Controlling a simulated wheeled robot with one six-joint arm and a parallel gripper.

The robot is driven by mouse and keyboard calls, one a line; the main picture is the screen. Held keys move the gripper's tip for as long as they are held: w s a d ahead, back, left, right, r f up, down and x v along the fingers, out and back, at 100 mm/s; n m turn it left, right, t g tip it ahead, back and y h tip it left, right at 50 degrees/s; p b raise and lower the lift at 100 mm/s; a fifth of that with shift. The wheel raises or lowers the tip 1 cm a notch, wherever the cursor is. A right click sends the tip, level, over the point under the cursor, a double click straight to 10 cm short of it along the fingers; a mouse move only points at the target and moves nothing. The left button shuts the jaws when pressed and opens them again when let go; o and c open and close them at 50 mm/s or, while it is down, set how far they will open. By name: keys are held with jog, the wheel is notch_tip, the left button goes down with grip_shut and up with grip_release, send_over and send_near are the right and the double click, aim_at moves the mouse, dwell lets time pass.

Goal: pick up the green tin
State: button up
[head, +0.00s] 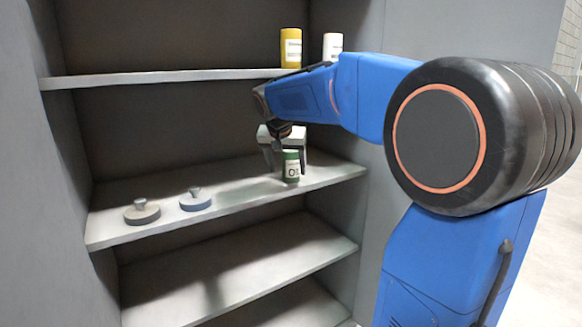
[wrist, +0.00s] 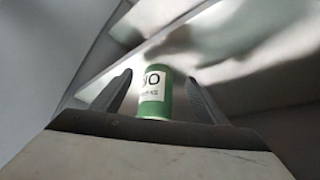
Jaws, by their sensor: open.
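The green tin (head: 291,167) stands upright near the front edge of the middle shelf, with a white label on it. My gripper (head: 286,172) is at the tin from above and behind, with one finger on each side. In the wrist view my gripper (wrist: 158,95) is open, with a gap visible on both sides of the tin.
A yellow tin (head: 291,48) and a white tin (head: 332,46) stand on the upper shelf (head: 170,78). The lower shelf (head: 240,275) looks empty.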

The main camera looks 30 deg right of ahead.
aim_at(289, 155)
jog(key=shift+w+d, duration=1.45)
jog(key=shift+w, duration=0.05)
jog(key=shift+w+d, duration=0.8)
jog(key=shift+x, duration=1.4)
jog(key=shift+a+f, duration=0.1)
jog(key=c, duration=1.4)
